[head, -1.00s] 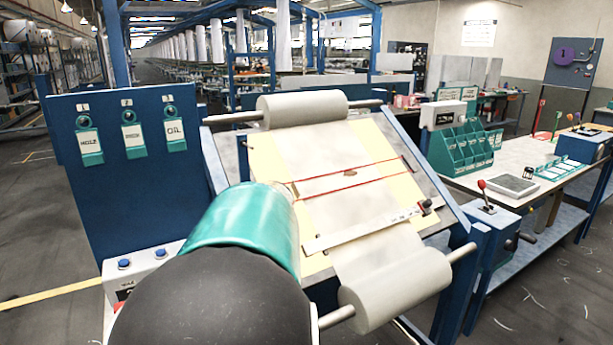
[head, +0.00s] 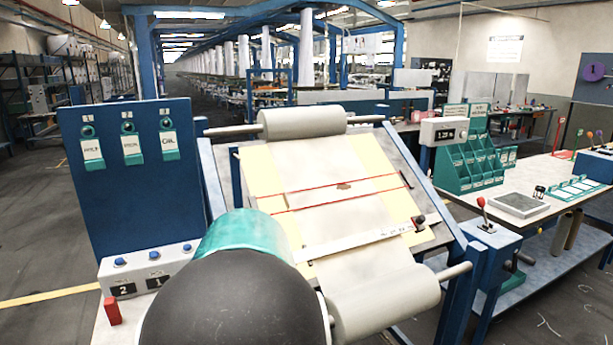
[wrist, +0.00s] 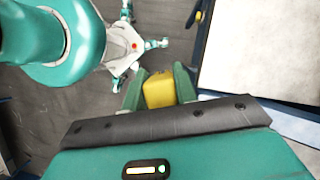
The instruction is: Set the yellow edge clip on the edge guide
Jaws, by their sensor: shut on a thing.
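In the wrist view my gripper (wrist: 160,72) is shut on the yellow edge clip (wrist: 159,92), a small block between two green fingers. The wrist view shows the clip over dark floor, apart from the pale panel at the right. In the head view my arm hides the gripper and clip. A white marked strip (head: 362,244) with a dark and red knob (head: 419,222) lies across the lower part of the sloped fabric board (head: 387,155). It looks like the edge guide, but I cannot be sure.
Fabric rolls (head: 303,123) (head: 385,300) cross the board's top and bottom. Two red lines cross the cloth. A blue panel (head: 130,200) and button box (head: 150,268) stand left, with a red block (head: 112,311). A bench (head: 560,172) with green bins (head: 467,160) is right.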

